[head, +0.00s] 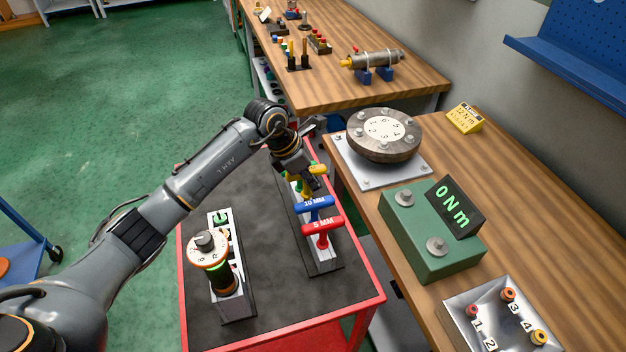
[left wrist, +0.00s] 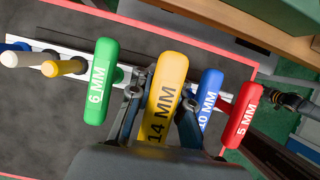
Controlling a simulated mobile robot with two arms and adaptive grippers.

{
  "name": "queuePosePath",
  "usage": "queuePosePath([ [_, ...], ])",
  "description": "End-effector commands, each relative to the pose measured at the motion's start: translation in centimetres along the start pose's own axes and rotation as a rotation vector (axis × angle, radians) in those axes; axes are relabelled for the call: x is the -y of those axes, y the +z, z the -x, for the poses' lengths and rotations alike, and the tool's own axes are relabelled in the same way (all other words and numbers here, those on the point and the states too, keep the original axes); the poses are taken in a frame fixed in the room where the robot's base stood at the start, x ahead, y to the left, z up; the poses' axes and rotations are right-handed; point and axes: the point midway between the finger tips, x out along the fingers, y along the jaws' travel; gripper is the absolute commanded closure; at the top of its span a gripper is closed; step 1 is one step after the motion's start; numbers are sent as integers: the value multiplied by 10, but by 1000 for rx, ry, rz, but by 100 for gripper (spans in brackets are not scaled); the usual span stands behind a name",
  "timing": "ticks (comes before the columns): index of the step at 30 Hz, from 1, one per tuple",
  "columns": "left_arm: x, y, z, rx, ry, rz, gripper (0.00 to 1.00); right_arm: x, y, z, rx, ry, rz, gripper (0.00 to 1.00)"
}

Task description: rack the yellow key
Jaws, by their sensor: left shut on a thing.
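The yellow key (left wrist: 167,95), marked 14 MM, is between the fingers of my left gripper (left wrist: 158,120), which is shut on it. In the head view my left gripper (head: 303,178) is over the far part of the key rack (head: 325,264), and the yellow handle (head: 318,169) shows beside it. The key's shank is hidden, so I cannot tell whether it is seated in the rack. The green 6 MM key (left wrist: 98,82) is on one side, the blue 10 MM key (left wrist: 209,98) and red 5 MM key (left wrist: 243,117) on the other.
The red cart (head: 366,303) carries the rack and a torque tool with a white dial (head: 208,250) in a second holder. A bolted flange (head: 383,134), green torque tester (head: 425,238) and numbered steel block (head: 500,318) stand on the bench to the right. The mat between the holders is clear.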

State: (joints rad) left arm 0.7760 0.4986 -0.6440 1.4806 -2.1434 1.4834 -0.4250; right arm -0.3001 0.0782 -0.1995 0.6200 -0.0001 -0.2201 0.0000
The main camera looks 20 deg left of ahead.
Motion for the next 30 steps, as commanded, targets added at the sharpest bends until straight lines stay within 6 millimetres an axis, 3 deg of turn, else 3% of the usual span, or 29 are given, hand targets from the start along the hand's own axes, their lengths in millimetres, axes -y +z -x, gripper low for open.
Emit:
queuePosePath([
  [30,0,-6,-13,1,1,0,100,-1,1,-12,0,1,1,60],
])
